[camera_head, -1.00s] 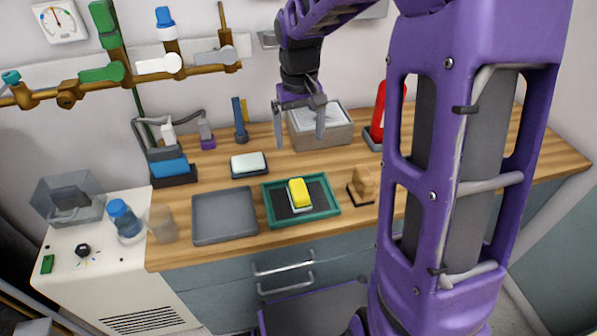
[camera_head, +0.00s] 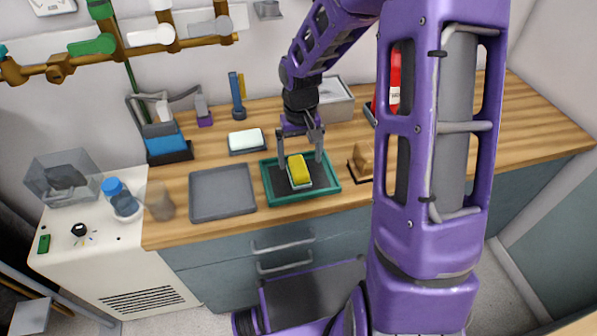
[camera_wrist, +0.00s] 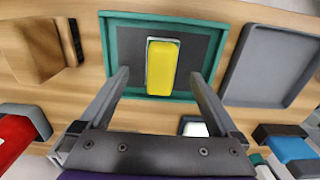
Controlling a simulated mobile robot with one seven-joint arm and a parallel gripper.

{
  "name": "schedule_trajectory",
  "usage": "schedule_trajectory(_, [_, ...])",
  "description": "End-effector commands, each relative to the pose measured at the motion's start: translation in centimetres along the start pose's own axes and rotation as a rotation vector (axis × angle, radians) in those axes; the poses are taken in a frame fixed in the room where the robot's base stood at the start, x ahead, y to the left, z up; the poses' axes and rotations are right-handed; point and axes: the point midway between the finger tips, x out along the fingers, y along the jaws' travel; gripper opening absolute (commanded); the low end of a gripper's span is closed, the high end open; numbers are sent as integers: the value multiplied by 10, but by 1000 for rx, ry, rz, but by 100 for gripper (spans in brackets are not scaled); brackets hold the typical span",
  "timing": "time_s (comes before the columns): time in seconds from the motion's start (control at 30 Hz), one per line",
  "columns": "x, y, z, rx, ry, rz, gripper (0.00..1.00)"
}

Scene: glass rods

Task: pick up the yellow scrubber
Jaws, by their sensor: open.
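The yellow scrubber (camera_head: 298,168) lies on a pale base inside a green-rimmed tray (camera_head: 335,186) with a dark floor, on the wooden counter. In the wrist view the yellow scrubber (camera_wrist: 161,68) shows upper middle, ahead of the fingertips and between their lines. My gripper (camera_head: 301,163) is open and empty. In the head view it hangs pointing down over the tray, one finger on each side of the scrubber. In the wrist view my gripper (camera_wrist: 158,80) has free room on both sides of the scrubber. I cannot tell its exact height above the tray.
A grey tray (camera_head: 222,191) lies left of the green tray. A white block on a dark base (camera_head: 246,140) sits behind it. A wooden block (camera_head: 363,156) stands at the right. A grey box (camera_head: 337,98) and a red object (camera_head: 394,80) are behind.

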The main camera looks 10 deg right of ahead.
Motion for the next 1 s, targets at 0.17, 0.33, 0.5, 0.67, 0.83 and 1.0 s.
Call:
schedule_trajectory(0.17, [19,-2,0,0,-4,-1,98])
schedule_trajectory(0.33, [45,-2,-1,-1,-4,0,98])
schedule_trajectory(0.5, [51,-2,-2,1,0,0,98])
schedule_trajectory(0.67, [50,-2,-2,1,0,0,90])
schedule_trajectory(0.83, [50,-2,-2,1,0,0,60])
schedule_trajectory(1.0, [50,-2,-2,0,0,0,29])
